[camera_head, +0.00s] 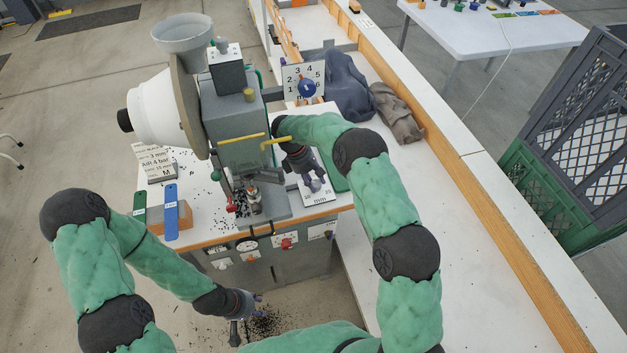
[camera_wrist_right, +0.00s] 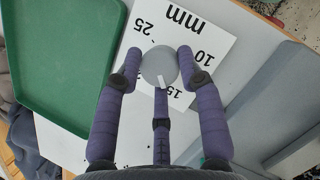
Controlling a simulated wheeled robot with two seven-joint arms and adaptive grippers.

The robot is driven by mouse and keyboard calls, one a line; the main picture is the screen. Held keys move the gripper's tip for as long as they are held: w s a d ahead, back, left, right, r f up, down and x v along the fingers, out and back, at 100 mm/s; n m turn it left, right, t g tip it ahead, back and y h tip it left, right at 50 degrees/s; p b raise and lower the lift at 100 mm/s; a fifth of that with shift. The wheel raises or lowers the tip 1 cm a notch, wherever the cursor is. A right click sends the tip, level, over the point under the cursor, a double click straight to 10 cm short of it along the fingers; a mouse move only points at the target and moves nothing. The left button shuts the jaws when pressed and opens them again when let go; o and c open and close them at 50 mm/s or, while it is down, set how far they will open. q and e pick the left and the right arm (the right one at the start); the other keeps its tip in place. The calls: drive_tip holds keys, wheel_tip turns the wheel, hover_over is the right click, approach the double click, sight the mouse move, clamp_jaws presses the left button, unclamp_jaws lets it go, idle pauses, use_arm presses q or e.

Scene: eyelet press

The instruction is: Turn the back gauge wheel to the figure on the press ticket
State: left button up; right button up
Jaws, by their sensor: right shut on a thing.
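The back gauge wheel (camera_wrist_right: 158,62) is a grey round knob with a white pointer mark, on a white dial plate (camera_wrist_right: 205,45) marked mm, 10, 15 and 25. The pointer faces the figure 15, which is partly covered. My right gripper (camera_wrist_right: 158,66) has its purple fingers closed around the wheel. In the head view, my right gripper (camera_head: 314,185) is over the dial plate (camera_head: 318,197) at the press's right. The press ticket (camera_head: 155,162) stands at the left of the press table; its lower line is too small to read surely. My left gripper (camera_head: 246,305) is low in front, open and empty.
The press (camera_head: 235,115) stands in the middle, with a second dial (camera_head: 303,82) behind. Blue (camera_head: 171,212) and green bars lie at the table's left front. A green tray (camera_wrist_right: 70,60) lies beside the dial plate. The long white bench at right is mostly clear.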

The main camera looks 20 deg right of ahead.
drive_tip(key=shift+s+d, duration=0.1)
drive_tip(key=shift+s, duration=0.05)
drive_tip(key=o, duration=1.1)
drive_tip(key=shift+s+d+r, duration=0.1)
